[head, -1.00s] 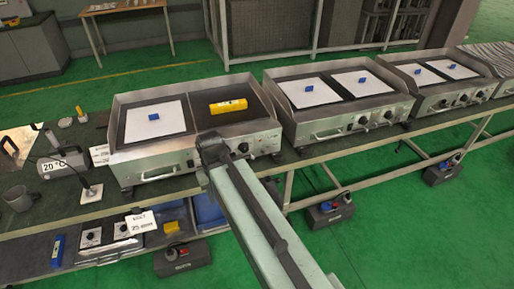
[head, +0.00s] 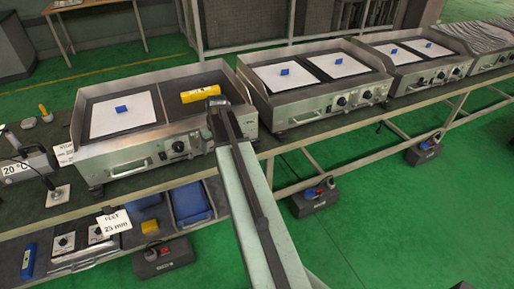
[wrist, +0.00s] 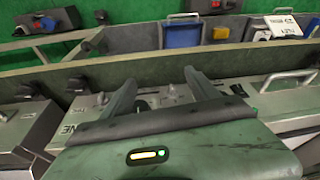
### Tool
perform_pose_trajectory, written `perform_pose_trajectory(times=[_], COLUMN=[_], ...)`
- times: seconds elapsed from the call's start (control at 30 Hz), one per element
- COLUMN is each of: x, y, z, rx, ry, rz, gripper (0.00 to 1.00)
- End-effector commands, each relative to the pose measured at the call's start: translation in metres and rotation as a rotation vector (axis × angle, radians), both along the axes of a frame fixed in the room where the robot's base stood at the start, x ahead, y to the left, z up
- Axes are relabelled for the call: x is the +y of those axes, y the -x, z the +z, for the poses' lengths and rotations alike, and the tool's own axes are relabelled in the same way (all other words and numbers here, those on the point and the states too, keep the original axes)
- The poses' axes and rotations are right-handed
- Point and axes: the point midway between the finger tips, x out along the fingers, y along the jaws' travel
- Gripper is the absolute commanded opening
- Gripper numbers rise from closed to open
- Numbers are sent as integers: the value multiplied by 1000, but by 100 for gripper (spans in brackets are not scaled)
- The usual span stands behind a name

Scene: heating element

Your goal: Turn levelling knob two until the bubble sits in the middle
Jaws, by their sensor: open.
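The nearest steel griddle (head: 120,148) stands on the bench, with a white sheet and blue block on its left plate. A yellow spirit level (head: 200,93) lies on its right plate; its bubble is too small to read. A dark knob (head: 178,147) shows on its front panel, left of my arm. I cannot tell which part is levelling knob two. My gripper (head: 217,104) is in front of the griddle's right half, hiding part of its panel. In the wrist view my gripper (wrist: 160,90) has its two fingers spread, with nothing held between them and the panel beyond.
More griddles (head: 315,85) stand to the right along the bench. Black boxes (head: 165,257) sit on the green floor below. A lower shelf holds blue trays (head: 192,203) and a card (head: 115,222).

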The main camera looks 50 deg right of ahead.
Motion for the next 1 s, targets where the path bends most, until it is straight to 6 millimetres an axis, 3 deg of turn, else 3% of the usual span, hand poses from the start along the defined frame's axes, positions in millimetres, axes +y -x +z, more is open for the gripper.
perform_pose_trajectory(times=[0.03,0.1,0.2,0.3,0.57,1.0], x=[-62,-126,-189,-218,-224,-233], y=[0,10,28,39,41,17], z=[-20,-27,-32,-32,-37,-102], rx=[-31,-70,-105,-122,-125,-124], ry=[12,34,61,76,80,80], rz=[-49,-91,-133,-153,-156,-156], gripper=[69,69,69,69,69,69])
